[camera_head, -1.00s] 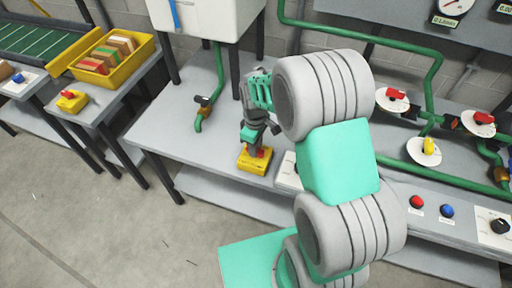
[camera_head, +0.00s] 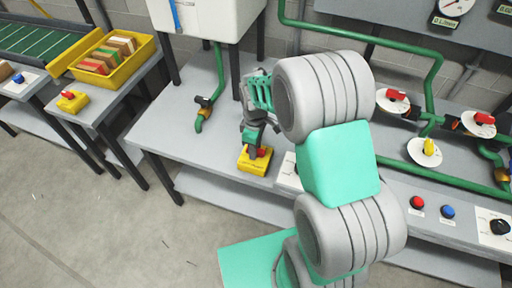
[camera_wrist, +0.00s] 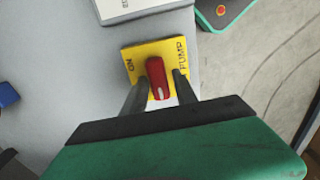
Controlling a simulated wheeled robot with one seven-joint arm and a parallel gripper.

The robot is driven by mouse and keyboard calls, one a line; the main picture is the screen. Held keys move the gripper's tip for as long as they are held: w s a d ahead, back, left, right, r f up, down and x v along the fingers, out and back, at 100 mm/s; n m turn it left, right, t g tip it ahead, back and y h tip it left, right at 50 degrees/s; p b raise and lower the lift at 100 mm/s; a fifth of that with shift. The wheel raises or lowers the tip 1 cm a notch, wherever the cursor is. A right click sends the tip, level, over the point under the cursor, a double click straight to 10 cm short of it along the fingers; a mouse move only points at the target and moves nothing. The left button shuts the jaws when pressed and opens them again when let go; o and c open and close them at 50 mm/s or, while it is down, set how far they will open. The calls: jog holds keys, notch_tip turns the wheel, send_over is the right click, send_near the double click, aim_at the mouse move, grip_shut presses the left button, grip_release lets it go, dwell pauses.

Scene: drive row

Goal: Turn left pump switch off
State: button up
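A yellow switch box (camera_head: 250,164) with a red knob (camera_head: 262,152) stands at the front edge of the middle grey table. In the wrist view its yellow plate (camera_wrist: 131,55) reads ON on the left and PUMP on the right. The red knob (camera_wrist: 156,72) points along the fingers, its pale-marked end towards my palm. My gripper (camera_head: 257,149) is low over the box. In the wrist view my gripper (camera_wrist: 160,80) is open, one finger on each side of the knob, with small gaps. A second yellow box with a red knob (camera_head: 68,95) stands on the left table.
A white plate (camera_wrist: 140,8) lies close beyond the box. Green pipes with red and yellow valve handles (camera_head: 430,147) fill the right side. A valve on a green pipe (camera_head: 204,102) stands behind left.

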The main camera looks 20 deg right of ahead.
jog(key=shift+o, duration=0.9)
jog(key=shift+d, duration=0.1)
notch_tip(320, 180, up, 8)
jog(key=shift+f+b, duration=0.1)
jog(key=shift+b, duration=0.2)
